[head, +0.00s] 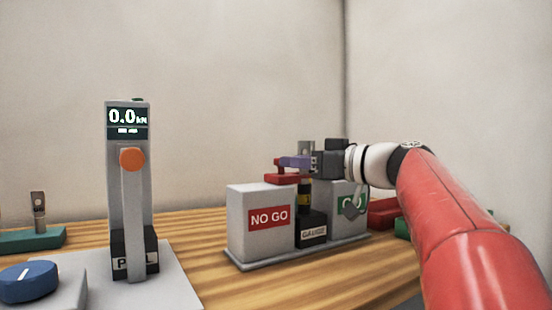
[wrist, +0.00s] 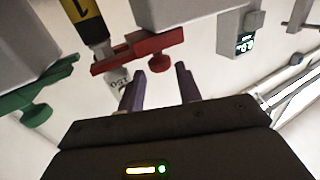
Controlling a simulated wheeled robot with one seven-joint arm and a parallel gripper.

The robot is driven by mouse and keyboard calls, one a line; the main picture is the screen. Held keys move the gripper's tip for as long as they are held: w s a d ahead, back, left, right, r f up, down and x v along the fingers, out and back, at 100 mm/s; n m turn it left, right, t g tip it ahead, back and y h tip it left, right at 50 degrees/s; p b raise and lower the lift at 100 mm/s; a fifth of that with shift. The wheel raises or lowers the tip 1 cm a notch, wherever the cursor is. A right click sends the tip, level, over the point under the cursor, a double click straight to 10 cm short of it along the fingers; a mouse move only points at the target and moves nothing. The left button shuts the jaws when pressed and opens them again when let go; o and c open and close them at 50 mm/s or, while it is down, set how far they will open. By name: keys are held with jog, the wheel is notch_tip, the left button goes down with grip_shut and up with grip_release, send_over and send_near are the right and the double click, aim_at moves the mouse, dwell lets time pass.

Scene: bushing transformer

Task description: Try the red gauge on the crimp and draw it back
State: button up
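The red gauge (head: 288,179) is a flat bar with a round knob, at the top inner edge of the NO GO block (head: 245,225). In the wrist view the red gauge (wrist: 140,50) lies in front of the black-and-yellow crimp piece (wrist: 88,22), one end close beside it. I cannot tell whether that end is around the crimp. My gripper (head: 293,161) is just above the gauge. In the wrist view my gripper (wrist: 160,82) has its two purple fingers apart, with nothing between them.
The black GAUGE stand (head: 312,232) stands between the NO GO block and the GO block (head: 343,200). A green gauge (wrist: 35,92) is at the GO block. A pull tester (head: 128,190) reading 0.0 and a blue knob (head: 28,282) are at left. Bare table lies in front.

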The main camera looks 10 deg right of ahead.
jog(key=shift+p+x, duration=0.4)
jog(key=shift+x, duration=1.85)
jog(key=shift+c, duration=0.4)
grip_shut()
jog(key=shift+a, duration=0.1)
